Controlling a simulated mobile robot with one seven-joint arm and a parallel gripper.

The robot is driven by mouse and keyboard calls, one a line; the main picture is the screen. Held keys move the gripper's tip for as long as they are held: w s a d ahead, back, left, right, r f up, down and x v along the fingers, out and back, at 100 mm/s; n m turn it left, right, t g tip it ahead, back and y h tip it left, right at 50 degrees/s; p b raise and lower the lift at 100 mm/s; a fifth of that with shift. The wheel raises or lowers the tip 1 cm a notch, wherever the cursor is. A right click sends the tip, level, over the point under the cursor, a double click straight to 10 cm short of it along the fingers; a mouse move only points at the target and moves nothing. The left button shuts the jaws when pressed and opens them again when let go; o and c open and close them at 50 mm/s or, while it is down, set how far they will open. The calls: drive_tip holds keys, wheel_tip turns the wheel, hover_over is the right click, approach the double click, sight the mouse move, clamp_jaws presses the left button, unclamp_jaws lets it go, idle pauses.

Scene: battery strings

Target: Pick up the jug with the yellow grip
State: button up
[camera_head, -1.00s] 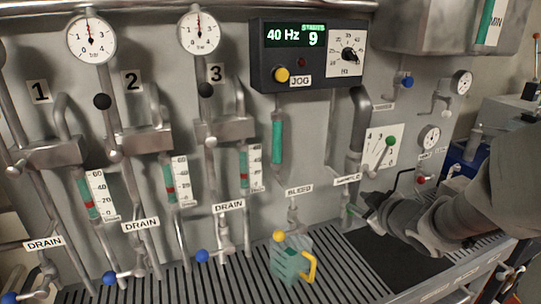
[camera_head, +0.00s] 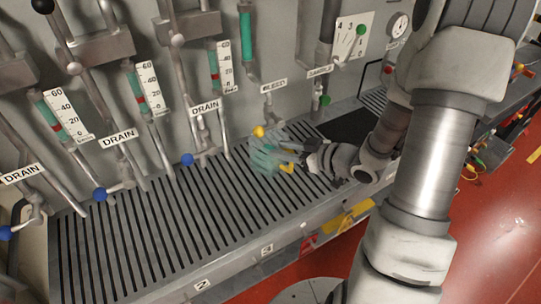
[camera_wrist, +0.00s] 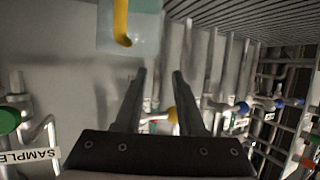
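The jug (camera_head: 262,158) is a pale teal, see-through vessel with a yellow grip (camera_head: 287,167). It stands on the slatted grating under the BLEED label. My gripper (camera_head: 290,147) reaches in from the right and overlaps the jug's right side in the head view, partly hiding it. In the wrist view my gripper (camera_wrist: 158,72) is open, with two dark fingers apart and nothing between them. There the jug (camera_wrist: 145,38) and its yellow grip (camera_wrist: 121,22) lie past the fingertips at the top edge, cut off by the frame.
A yellow valve knob (camera_head: 258,131) sits just above the jug. Blue drain knobs (camera_head: 187,159) stand to the left over the grating (camera_head: 165,235), which is otherwise clear there. A dark flat panel (camera_head: 345,128) lies behind my arm. The panel wall with pipes is close behind.

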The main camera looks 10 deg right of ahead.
sight(260, 146)
drive_tip(key=x, duration=0.8)
drive_tip(key=shift+w+d+f, duration=0.1)
drive_tip(key=shift+d+f, duration=0.05)
drive_tip(key=shift+f, duration=0.3)
drive_tip(key=shift+w+a+f, duration=0.15)
drive_tip(key=shift+w+a, duration=0.15)
drive_tip(key=shift+w, duration=0.05)
clamp_jaws()
idle(0.7)
